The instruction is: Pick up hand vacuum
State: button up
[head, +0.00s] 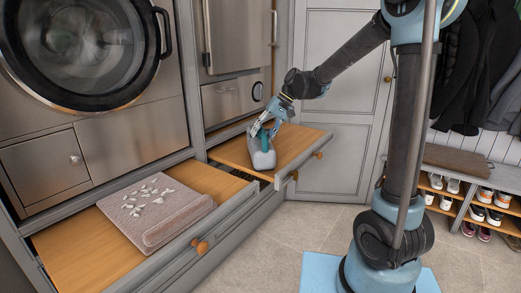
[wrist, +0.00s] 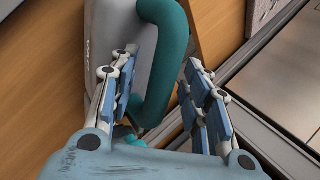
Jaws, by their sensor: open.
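The hand vacuum (head: 262,155) has a grey body and a teal handle. It stands in the open right drawer. In the wrist view the vacuum's grey body (wrist: 112,28) is at the upper left, and its teal handle (wrist: 172,65) runs down between my fingers. My gripper (head: 272,122) is at the top of the vacuum in the head view. In the wrist view my gripper (wrist: 160,90) is open, with one finger over the grey body and the other to the right of the handle. I cannot tell whether a finger touches it. The vacuum's lower part is out of the wrist view.
The right drawer (head: 297,142) has a wooden floor and knobs on its front. The left drawer (head: 60,245) holds a folded towel (head: 140,220) with pale bits on it. A washing machine (head: 90,50) stands behind. A shoe rack (head: 470,180) is at the right.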

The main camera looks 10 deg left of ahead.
grip_shut()
dwell(0.5)
